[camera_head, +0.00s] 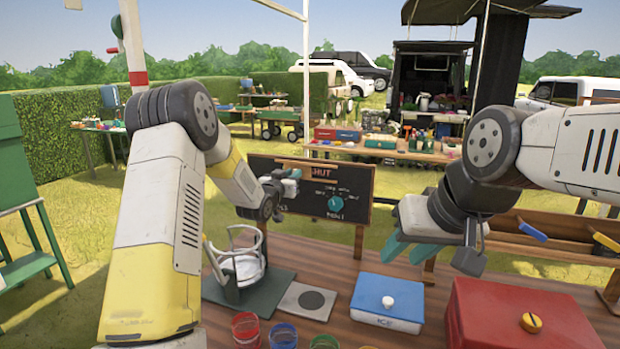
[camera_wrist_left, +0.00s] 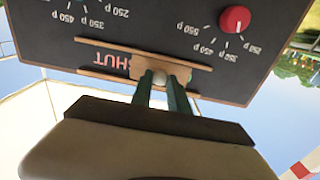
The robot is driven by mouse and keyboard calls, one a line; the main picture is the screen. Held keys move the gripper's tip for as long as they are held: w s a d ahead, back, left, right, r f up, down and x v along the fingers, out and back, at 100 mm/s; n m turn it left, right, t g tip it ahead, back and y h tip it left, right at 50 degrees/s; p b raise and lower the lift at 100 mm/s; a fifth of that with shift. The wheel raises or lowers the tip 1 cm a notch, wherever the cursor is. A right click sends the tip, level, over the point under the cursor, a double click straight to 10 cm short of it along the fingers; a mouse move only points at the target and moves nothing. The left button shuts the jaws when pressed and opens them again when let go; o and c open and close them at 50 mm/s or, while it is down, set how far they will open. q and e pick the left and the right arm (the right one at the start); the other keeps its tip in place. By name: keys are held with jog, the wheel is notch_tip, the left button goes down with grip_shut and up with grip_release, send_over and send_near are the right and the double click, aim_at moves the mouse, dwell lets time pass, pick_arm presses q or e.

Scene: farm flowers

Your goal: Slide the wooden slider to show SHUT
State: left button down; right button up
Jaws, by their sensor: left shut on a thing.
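The wooden slider (camera_wrist_left: 158,77) sits between two wooden rails (camera_wrist_left: 145,53) on a black chalkboard (camera_head: 353,174). Red letters reading SHUT show upside down beside it in the left wrist view, and HUT shows in the head view. My left gripper (camera_head: 286,184) is at the board, and its teal fingers (camera_wrist_left: 163,92) are shut on the slider's pale knob. The gripper hides part of the slider in the head view. My right gripper (camera_head: 408,240) is open and empty, in front of and right of the board.
A blue box (camera_head: 388,303) and a red box (camera_head: 520,315) stand on the wooden table, with several coloured jars at its front. A white wire-handled holder (camera_head: 240,262) stands at the left. The board also carries a teal dial (camera_head: 335,204) and a red dial (camera_wrist_left: 235,19).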

pick_arm(q)
jog(key=shift+w+a, duration=0.2)
jog(key=shift+a, duration=0.4)
jog(key=shift+w+a, duration=0.15)
jog(key=shift+a, duration=0.4)
jog(key=c, duration=1.3)
grip_release()
jog(key=shift+a, duration=0.1)
jog(key=v, duration=0.7)
jog(key=shift+s+r, duration=0.1)
jog(key=shift+s, duration=0.25)
